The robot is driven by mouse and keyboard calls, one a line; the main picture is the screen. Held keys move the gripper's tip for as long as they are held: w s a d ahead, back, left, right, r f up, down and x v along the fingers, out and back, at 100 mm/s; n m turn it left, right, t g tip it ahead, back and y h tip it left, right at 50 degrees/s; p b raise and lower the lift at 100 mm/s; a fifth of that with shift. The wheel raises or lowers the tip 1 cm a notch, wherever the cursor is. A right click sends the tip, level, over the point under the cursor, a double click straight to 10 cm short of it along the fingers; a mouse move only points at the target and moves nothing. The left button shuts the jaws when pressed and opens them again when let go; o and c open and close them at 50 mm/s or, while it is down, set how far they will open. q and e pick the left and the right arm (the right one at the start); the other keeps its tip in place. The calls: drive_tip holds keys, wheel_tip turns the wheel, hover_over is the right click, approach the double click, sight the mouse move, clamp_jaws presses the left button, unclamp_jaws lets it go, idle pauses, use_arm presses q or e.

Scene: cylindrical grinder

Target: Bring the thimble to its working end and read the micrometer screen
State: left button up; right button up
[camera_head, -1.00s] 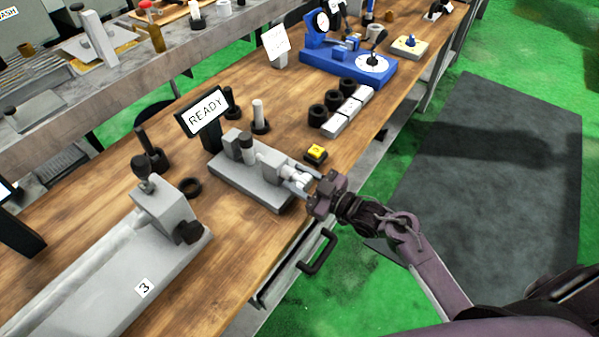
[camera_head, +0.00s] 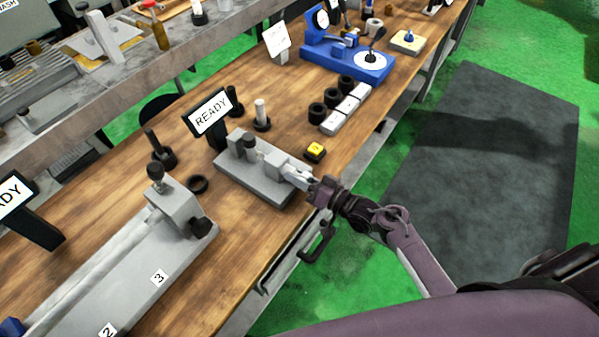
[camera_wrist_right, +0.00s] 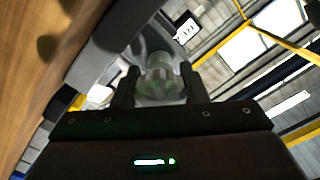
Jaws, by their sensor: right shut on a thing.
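The bench micrometer (camera_head: 262,182) is a grey block fixture on the wooden bench. My right gripper (camera_head: 308,183) is at the fixture's right end, shut on the thimble. In the right wrist view the two dark fingers of the right gripper (camera_wrist_right: 160,92) sit either side of the pale, rounded thimble (camera_wrist_right: 158,70). The thimble's markings are too blurred to read. My left gripper is not in view.
A yellow button (camera_head: 316,151) sits just behind the fixture. A long grey device (camera_head: 150,265) with a second "READY" screen (camera_head: 15,197) stands at the left. Grey blocks with black rings (camera_head: 345,108) and a blue gauge stand (camera_head: 350,58) are farther back.

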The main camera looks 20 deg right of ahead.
drive_tip(key=m+p, duration=0.2)
drive_tip(key=m, duration=0.3)
drive_tip(key=shift+r+m+p, duration=0.1)
drive_tip(key=shift+m+p, duration=0.2)
drive_tip(key=shift+p, duration=0.1)
drive_tip(key=m+p, duration=0.2)
drive_tip(key=m, duration=0.2)
drive_tip(key=shift+m, duration=0.4)
drive_tip(key=o, duration=1)
drive_tip(key=b+v, duration=0.1)
drive_tip(key=v, duration=0.6)
drive_tip(key=shift+s+d, duration=0.25)
drive_tip(key=shift+s, duration=0.1)
idle(0.4)
